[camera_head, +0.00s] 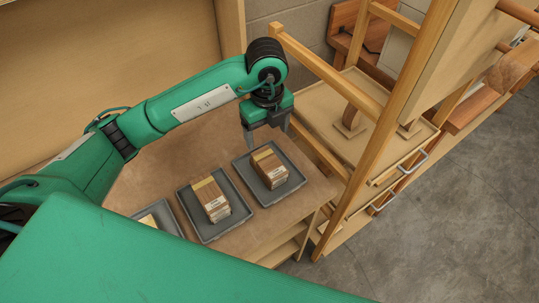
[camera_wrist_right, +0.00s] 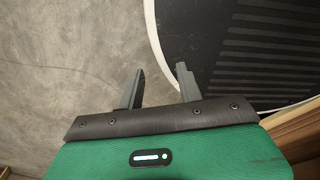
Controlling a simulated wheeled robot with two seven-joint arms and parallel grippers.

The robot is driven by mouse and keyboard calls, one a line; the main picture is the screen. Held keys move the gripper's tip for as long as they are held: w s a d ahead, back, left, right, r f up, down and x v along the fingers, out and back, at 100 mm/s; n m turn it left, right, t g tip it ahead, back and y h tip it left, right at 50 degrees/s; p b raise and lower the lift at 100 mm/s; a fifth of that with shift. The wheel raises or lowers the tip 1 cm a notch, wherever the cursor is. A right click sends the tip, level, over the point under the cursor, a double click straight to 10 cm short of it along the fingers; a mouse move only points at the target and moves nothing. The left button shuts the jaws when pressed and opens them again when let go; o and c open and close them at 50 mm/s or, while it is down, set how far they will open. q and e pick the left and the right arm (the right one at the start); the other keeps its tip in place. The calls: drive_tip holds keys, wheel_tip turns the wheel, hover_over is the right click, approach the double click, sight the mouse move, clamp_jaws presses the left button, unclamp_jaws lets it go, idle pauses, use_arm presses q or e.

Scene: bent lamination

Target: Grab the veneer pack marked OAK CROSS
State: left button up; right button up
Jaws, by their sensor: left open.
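Two wooden veneer packs with pale labels lie in grey trays on the brown bench top. One pack (camera_head: 270,167) is in the right tray (camera_head: 296,184), and another pack (camera_head: 211,199) is in the middle tray (camera_head: 240,217). A third pack (camera_head: 149,220) shows only partly in the left tray, cut off by my green body. The label writing is too small to read, so I cannot tell which is OAK CROSS. My left gripper (camera_head: 267,138) is open, above and behind the right tray, pointing down. My right gripper (camera_wrist_right: 158,88) is open and empty in the right wrist view.
A wooden rack (camera_head: 376,120) with posts and shelves stands right of the bench (camera_head: 318,190). A wooden panel (camera_head: 120,40) rises behind the bench. Grey floor (camera_head: 450,210) is clear at the right. The right wrist view shows floor and a dark ribbed surface (camera_wrist_right: 260,60).

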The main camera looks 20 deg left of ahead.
sight(269, 162)
use_arm(q)
drive_tip(key=f, duration=0.3)
drive_tip(key=shift+s+f+p, duration=0.15)
drive_tip(key=shift+s+p, duration=0.05)
drive_tip(key=shift+p, duration=0.2)
drive_tip(key=f, duration=0.3)
drive_tip(key=shift+w+f, duration=0.15)
drive_tip(key=shift+w, duration=0.05)
drive_tip(key=shift+f+p, duration=0.2)
drive_tip(key=shift+p, duration=0.15)
drive_tip(key=shift+d+f+p, duration=0.1)
drive_tip(key=shift+f+p, duration=0.2)
drive_tip(key=shift+p, duration=0.05)
drive_tip(key=f+p, duration=0.1)
drive_tip(key=f, duration=0.2)
drive_tip(key=shift+s+d+f+p, duration=0.1)
drive_tip(key=shift+d+f+p, duration=0.1)
drive_tip(key=shift+p, duration=0.1)
drive_tip(key=shift+f, duration=0.5)
use_arm(e)
drive_tip(key=r, duration=0.4)
drive_tip(key=shift+w, duration=0.35)
use_arm(q)
drive_tip(key=c, duration=1.1)
use_arm(e)
drive_tip(key=shift+w+d, duration=0.15)
drive_tip(key=shift+d, duration=0.15)
